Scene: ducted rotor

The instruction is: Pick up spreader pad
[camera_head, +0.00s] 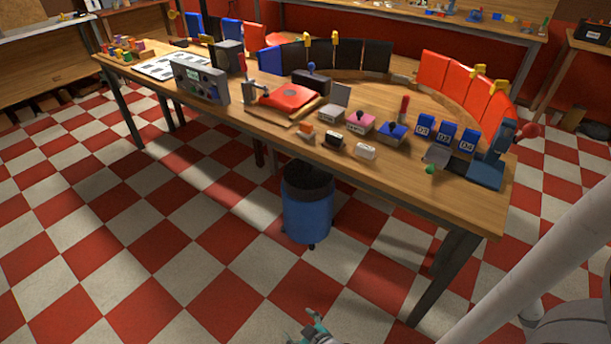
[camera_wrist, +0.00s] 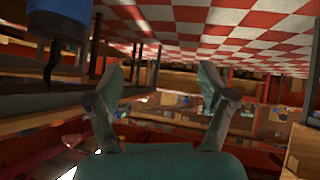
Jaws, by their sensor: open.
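I cannot tell for sure which thing is the spreader pad. Candidates on the wooden workbench (camera_head: 230,115) include a small white block (camera_head: 365,151), a black-and-white block (camera_head: 334,139) and an orange-and-white block (camera_head: 306,132) along the front edge. My gripper (camera_wrist: 160,85) is open and empty in the wrist view, its two teal fingers spread apart. In the head view only a teal part of it shows at the bottom edge, low over the floor and well apart from the bench. The wrist view is upside down and shows no pad.
A blue bin (camera_head: 307,212) stands on the checkered floor before the bench; it also shows in the wrist view (camera_wrist: 60,22). A red plate (camera_head: 288,97), pink box (camera_head: 360,121), grey instrument (camera_head: 200,80), blue labelled boxes (camera_head: 445,132) and upright red panels (camera_head: 433,70) crowd the bench.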

